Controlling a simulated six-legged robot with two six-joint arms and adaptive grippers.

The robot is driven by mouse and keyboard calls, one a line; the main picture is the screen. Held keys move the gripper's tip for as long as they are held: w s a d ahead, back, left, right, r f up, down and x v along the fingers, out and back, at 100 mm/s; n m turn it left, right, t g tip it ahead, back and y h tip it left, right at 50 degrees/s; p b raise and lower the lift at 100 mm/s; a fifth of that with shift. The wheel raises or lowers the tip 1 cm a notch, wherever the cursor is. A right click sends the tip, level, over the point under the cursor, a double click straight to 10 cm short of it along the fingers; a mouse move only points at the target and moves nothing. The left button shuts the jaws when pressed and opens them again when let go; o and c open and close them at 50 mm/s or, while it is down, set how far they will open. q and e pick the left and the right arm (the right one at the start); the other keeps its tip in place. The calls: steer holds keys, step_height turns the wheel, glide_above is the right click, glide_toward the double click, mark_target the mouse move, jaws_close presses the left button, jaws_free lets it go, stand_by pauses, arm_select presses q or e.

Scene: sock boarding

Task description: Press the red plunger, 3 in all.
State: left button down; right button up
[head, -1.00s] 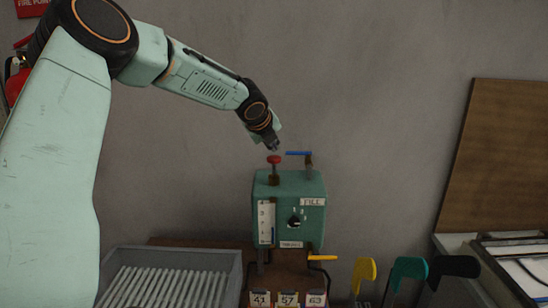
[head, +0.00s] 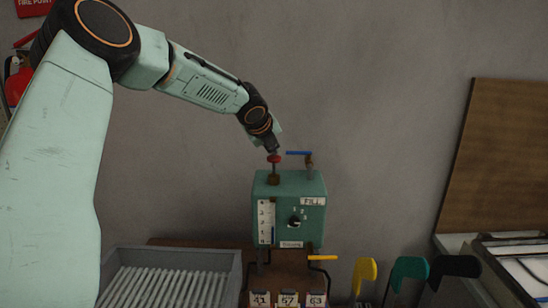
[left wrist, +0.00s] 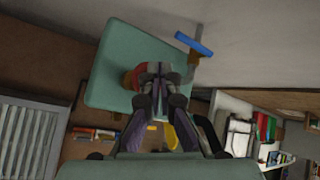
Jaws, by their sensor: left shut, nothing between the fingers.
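The red plunger (head: 274,159) stands up on top of the green box (head: 290,184), on a short stem. My left gripper (head: 272,149) is shut and empty, pointing down right at the plunger's head; it looks to touch it. In the left wrist view the closed fingers (left wrist: 158,70) cover part of the red plunger (left wrist: 130,79), which shows at their left over the green box top (left wrist: 115,60). The box front has a white scale (head: 265,222), with a short dark blue bar low beside it, and a black knob (head: 294,221). My right gripper is not in view.
A blue lever (head: 298,153) stands right beside the plunger. A yellow lever (head: 322,257) sticks out below the box. A grey ribbed tray (head: 170,250) is at left, and yellow, green and black hooked shapes (head: 410,268) are at right.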

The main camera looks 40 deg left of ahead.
mark_target(273, 157)
arm_select(q)
steer(key=shift+f+b, duration=1.1)
steer(key=shift+f, duration=0.45)
stand_by(1.3)
stand_by(0.3)
steer(key=shift+r+p, duration=2.1)
steer(key=shift+r, duration=0.05)
steer(key=shift+r, duration=0.1)
steer(key=shift+r+p, duration=0.65)
steer(key=shift+p, duration=0.15)
step_height(273, 157, up, 4)
steer(key=p, duration=0.3)
steer(key=shift+f, duration=0.15)
steer(key=shift+f, duration=0.15)
